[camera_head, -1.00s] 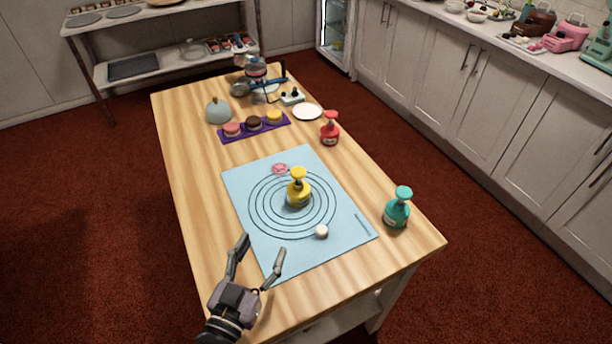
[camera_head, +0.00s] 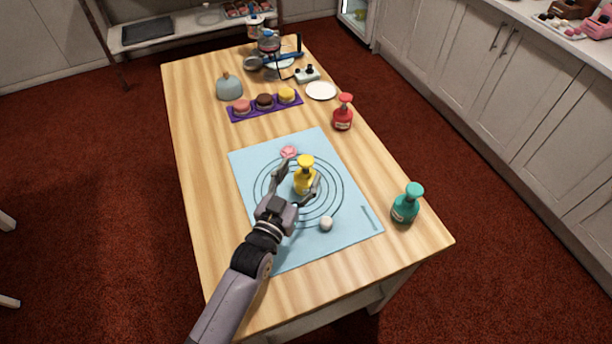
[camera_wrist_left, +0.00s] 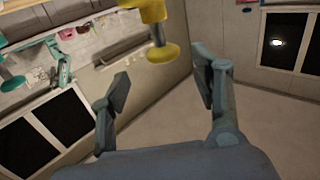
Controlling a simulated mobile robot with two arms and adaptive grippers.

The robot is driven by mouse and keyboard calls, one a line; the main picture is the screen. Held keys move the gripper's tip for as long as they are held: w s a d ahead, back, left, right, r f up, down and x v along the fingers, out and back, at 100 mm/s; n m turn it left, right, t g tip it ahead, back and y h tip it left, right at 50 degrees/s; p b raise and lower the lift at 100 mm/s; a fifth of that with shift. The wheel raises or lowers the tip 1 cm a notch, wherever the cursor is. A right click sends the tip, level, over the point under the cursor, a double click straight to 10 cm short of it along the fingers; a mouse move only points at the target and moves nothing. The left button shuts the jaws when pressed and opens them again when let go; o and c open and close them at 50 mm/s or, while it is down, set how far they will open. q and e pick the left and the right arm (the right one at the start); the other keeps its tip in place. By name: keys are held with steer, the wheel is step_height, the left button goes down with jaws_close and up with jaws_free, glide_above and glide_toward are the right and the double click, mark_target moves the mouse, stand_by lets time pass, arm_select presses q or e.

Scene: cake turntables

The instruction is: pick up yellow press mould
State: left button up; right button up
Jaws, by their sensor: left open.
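The yellow press mould (camera_head: 305,171) stands upright on the light blue mat (camera_head: 262,161), over its printed rings. My left gripper (camera_head: 299,175) is open at the near side of the mould, one finger to each side in the head view. I cannot tell whether a finger touches it. In the left wrist view the yellow press mould (camera_wrist_left: 161,52) shows at the top, beyond and between the spread fingers of my open left gripper (camera_wrist_left: 163,78). My right gripper is not in view.
A teal press mould (camera_head: 406,205) stands near the right table edge. A red one (camera_head: 343,114) stands farther back. A purple tray (camera_head: 244,113) with small cakes lies behind the mat.

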mark_target(303, 167)
arm_select(q)
steer(key=shift+a+f+p+x, duration=0.1)
steer(key=shift+p+x, duration=0.2)
steer(key=shift+x, duration=1.1)
steer(key=shift+a+f+p+x, duration=0.15)
steer(key=shift+p+x, duration=0.15)
steer(key=shift+x, duration=1.05)
steer(key=shift+r, duration=0.1)
steer(key=shift+c, duration=0.3)
jaws_close()
